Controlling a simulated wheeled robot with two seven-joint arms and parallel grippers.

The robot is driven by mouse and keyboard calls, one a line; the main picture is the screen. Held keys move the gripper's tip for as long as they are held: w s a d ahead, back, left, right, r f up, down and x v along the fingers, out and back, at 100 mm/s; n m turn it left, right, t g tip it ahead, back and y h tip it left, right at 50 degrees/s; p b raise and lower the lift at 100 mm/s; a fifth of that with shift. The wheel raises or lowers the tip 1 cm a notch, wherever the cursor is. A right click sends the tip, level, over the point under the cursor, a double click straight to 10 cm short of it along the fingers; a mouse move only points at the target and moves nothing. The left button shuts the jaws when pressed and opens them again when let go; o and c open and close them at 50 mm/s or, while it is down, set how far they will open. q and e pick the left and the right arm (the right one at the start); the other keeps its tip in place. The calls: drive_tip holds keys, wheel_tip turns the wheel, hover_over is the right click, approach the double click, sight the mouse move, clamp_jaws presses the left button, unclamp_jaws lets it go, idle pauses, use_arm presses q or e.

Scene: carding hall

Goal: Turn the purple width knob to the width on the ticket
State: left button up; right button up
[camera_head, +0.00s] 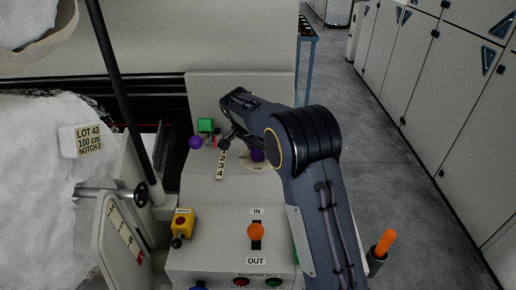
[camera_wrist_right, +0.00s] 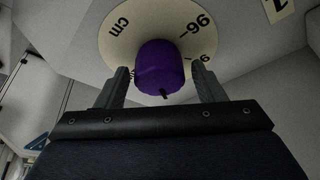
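The ticket (camera_head: 88,142) lies on the white fibre at the left and reads LOT 43, 100 cm, NOTCH 2. The purple width knob (camera_head: 257,155) is partly hidden behind my right arm in the head view. In the right wrist view the purple knob (camera_wrist_right: 158,66) stands on a round cream dial (camera_wrist_right: 118,42) marked cm, with 96 legible. A dark pointer mark shows at the knob's lower edge. My right gripper (camera_head: 238,138) is at the knob, its fingers open on either side with gaps between them and the knob. My left gripper is not in view.
A black post (camera_head: 122,95) rises at left.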

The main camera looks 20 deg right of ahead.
drive_tip(key=v, duration=0.7)
drive_tip(key=shift+a+r, duration=0.2)
drive_tip(key=shift+r, duration=0.15)
drive_tip(key=shift+s+f, duration=0.1)
idle(0.4)
